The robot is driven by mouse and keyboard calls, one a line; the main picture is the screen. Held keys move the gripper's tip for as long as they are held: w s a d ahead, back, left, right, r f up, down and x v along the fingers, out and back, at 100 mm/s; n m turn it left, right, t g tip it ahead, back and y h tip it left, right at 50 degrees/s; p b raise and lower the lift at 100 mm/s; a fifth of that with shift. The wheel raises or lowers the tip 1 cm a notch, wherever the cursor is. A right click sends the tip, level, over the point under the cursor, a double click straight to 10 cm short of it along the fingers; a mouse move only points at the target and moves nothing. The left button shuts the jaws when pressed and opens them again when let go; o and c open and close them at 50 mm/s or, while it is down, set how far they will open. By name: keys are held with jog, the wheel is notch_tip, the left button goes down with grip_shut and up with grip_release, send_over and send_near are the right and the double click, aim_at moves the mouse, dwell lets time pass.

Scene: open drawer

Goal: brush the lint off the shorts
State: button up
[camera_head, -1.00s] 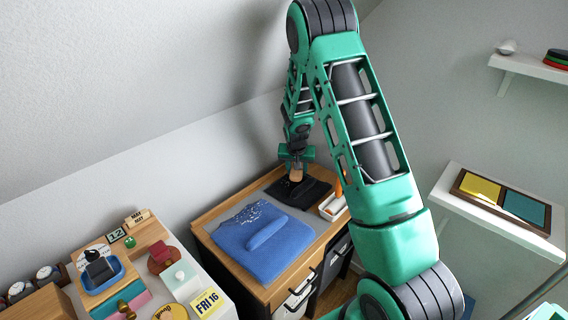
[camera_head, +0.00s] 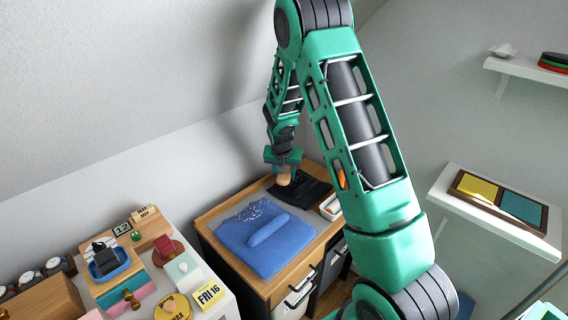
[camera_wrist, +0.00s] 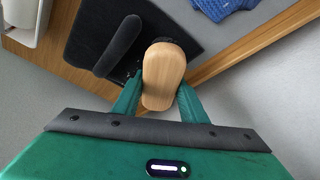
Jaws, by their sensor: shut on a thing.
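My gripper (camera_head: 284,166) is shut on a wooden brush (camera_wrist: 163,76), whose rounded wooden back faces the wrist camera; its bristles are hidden. The brush is over the left part of a dark folded garment (camera_head: 314,191) in the head view; I cannot tell whether they touch. In the wrist view the dark garment (camera_wrist: 92,40) has a long raised strip and a few pale specks beside the brush. A blue folded garment (camera_head: 264,258) lies in front of it, with white specks along its back left part. I cannot tell which garment is the shorts.
Both garments lie on a wood-edged desk (camera_head: 205,218) with a grey top. A white tray (camera_head: 331,208) stands at its right edge. Wall shelves (camera_head: 494,222) are at right, and a sloping wall rises behind the desk.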

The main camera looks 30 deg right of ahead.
aim_at(287, 168)
jog(key=shift+d+r, duration=0.1)
jog(key=shift+r, duration=2.65)
jog(key=shift+s+d+r, duration=0.1)
